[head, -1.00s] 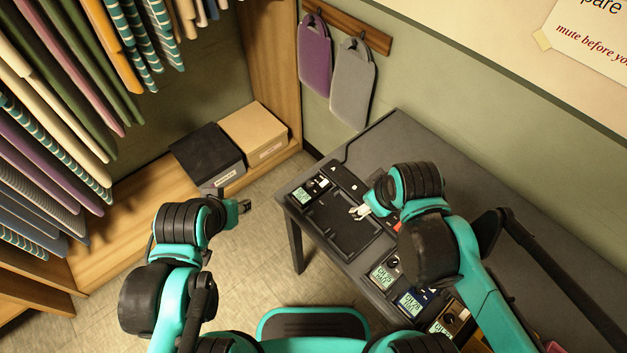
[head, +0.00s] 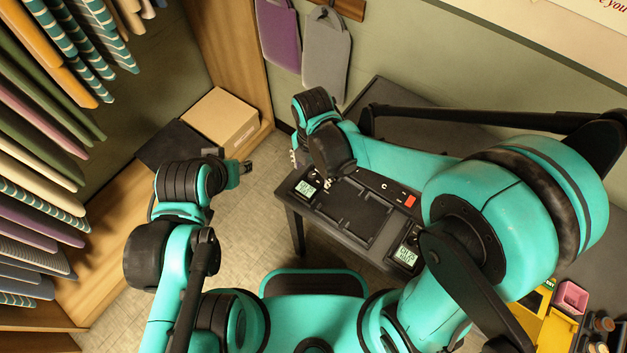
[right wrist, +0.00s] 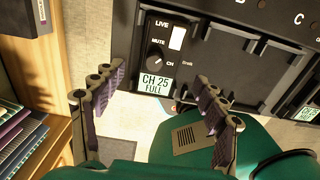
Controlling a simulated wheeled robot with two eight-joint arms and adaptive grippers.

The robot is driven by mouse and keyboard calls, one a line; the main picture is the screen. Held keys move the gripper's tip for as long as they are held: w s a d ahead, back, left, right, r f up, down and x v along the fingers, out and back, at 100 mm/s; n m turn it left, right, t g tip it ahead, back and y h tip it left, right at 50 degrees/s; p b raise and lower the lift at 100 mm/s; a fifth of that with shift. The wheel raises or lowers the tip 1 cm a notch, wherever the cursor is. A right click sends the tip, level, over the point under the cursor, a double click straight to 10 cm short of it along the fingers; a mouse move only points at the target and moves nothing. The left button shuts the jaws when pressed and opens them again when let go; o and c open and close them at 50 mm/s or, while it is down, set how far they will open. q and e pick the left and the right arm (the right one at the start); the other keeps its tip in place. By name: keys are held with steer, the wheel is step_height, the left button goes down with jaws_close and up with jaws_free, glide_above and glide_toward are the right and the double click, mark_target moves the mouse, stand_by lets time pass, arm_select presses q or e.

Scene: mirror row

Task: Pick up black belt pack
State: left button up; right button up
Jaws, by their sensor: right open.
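A black belt pack (head: 305,190) sits in the left bay of a black charging dock (head: 344,237) on the table. In the right wrist view the belt pack (right wrist: 163,58) shows a knob, LIVE and MUTE marks and a white label reading CH 25 FULL. My right gripper (head: 311,170) is over that end of the dock, partly hidden by its own wrist. In the right wrist view its two fingers (right wrist: 155,100) are spread, with nothing between them, and the belt pack lies beyond the fingertips. My left gripper (head: 243,168) is away from the table, over the floor; its jaws are too small to judge.
The dock's middle bay (head: 357,214) is empty. Another pack (head: 405,257) with a display stands to its right, beside my right arm. A grey table (head: 290,222) bears the dock. Boxes (head: 222,117) and hanging cloths are at the left; a yellow holder (head: 550,330) is bottom right.

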mark_target(313, 177)
steer(key=f+b, duration=0.1)
steer(key=f, duration=0.1)
steer(key=f+b, duration=0.1)
steer(key=f, duration=0.1)
steer(key=shift+w+f, duration=0.2)
steer(key=shift+f, duration=0.1)
steer(key=shift+r, duration=0.1)
steer(key=c, duration=1.4)
steer(key=shift+o, duration=0.2)
steer(key=shift+r, duration=0.1)
